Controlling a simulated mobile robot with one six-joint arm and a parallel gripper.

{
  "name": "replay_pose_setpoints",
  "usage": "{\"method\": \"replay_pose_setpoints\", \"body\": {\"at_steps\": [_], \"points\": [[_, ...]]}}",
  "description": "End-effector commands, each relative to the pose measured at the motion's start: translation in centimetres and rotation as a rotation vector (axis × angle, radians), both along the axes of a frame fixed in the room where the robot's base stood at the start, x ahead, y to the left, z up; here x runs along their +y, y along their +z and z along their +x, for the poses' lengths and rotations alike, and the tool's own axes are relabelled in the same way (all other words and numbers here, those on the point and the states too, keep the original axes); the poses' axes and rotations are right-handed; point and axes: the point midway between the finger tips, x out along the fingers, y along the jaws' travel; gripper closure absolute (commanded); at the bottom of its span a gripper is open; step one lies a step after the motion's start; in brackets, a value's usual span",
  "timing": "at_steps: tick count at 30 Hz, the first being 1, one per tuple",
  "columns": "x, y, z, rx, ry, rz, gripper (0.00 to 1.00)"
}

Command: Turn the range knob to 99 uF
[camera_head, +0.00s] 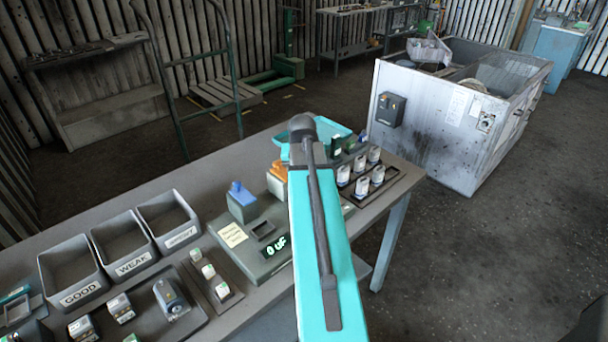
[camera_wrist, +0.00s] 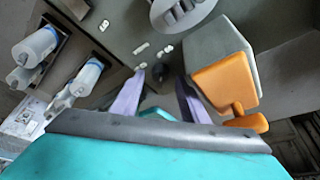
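The grey tester (camera_head: 262,242) stands on the bench, and its green display reads "0 uF" (camera_head: 275,247). My gripper (camera_wrist: 163,76) shows in the wrist view, with two purple fingers apart over a dark grey surface. A small dark shape, possibly the range knob (camera_wrist: 159,77), lies between the fingertips; I cannot tell whether they touch it. Small white marks (camera_wrist: 142,48) lie just beyond, too blurred to read. A round grey ridged part (camera_wrist: 182,12) is at the top edge. In the head view my arm hides the gripper and the panel below it.
An orange lever (camera_wrist: 225,85) on a grey block stands close right of my gripper. A blue-topped block (camera_head: 241,200) stands on the tester's left. White-and-blue capacitors (camera_head: 361,186) sit in a dark rack to the right. Bins marked GOOD, WEAK (camera_head: 126,262) and a third stand left.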

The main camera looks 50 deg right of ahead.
Motion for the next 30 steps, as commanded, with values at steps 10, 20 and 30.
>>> {"method": "replay_pose_setpoints", "body": {"at_steps": [10, 20, 30], "points": [[0.0, 0.1, 0.0, 0.0, 0.0, 0.0, 0.6], [0.5, 1.7, -0.5, -0.002, 0.0, -0.001, 0.6], [1.5, 4.7, -1.3, -0.003, 0.0, -0.002, 0.6]]}}
